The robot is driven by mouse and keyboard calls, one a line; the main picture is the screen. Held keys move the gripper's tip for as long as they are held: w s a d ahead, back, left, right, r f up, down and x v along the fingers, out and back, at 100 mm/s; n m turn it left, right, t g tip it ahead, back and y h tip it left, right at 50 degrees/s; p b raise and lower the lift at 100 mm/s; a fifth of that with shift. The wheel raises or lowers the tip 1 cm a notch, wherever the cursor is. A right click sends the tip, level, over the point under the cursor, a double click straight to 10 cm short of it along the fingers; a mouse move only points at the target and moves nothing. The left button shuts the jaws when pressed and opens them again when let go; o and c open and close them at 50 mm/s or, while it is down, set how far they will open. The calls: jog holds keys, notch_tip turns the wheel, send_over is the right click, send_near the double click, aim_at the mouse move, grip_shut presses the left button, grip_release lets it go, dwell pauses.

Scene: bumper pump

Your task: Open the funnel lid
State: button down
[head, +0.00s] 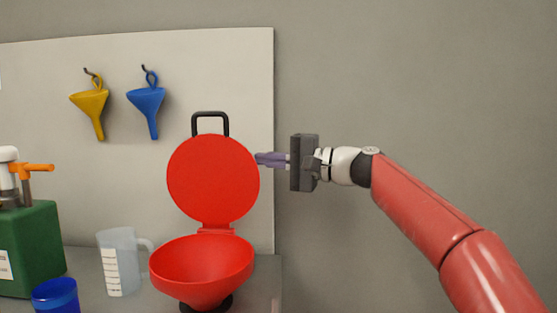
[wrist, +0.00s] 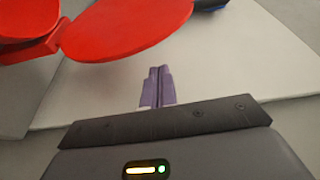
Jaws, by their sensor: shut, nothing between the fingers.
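The red funnel (head: 200,272) stands on the bench with its bowl facing up. Its round red lid (head: 212,178) stands upright above the bowl, raised on the hinge at the rim. A black handle (head: 210,116) is at the lid's top edge. My gripper (head: 258,159) is shut and empty, at the right edge of the lid in the head view; whether it touches the lid I cannot tell. In the wrist view the purple fingers (wrist: 159,72) are together, and the lid (wrist: 125,25) shows beyond them at the top, with the bowl (wrist: 28,30) at upper left.
A clear measuring jug (head: 119,262) stands left of the funnel, with a blue container (head: 56,296) and a green pump unit (head: 32,245) further left. Yellow (head: 90,103) and blue (head: 147,101) funnels hang on the white board. Space to the right is free.

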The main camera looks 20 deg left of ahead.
aim_at(253, 169)
jog(key=shift+s+d+f+b, duration=0.1)
jog(key=shift+s+d+b, duration=0.1)
jog(key=shift+s, duration=0.35)
jog(key=shift+s+d+f+b, duration=0.1)
jog(key=shift+s+b, duration=0.05)
jog(key=shift+s, duration=0.35)
jog(key=b, duration=0.2)
jog(key=s+n+b, duration=0.1)
jog(key=b, duration=0.1)
jog(key=s+f+n+b, duration=0.1)
jog(key=b, duration=0.1)
jog(key=shift+s+d+y, duration=0.2)
jog(key=shift+d+y, duration=0.15)
jog(key=shift+y, duration=0.05)
jog(key=shift+s+d+r+n+g+b, duration=0.15)
jog(key=shift+s+n+b, duration=0.2)
jog(key=shift+b, duration=0.2)
jog(key=shift+s+d+r+n+g+b, duration=0.1)
jog(key=shift+s+n+g+b, duration=0.05)
jog(key=shift+s+n+b, duration=0.3)
jog(key=shift+w, duration=0.1)
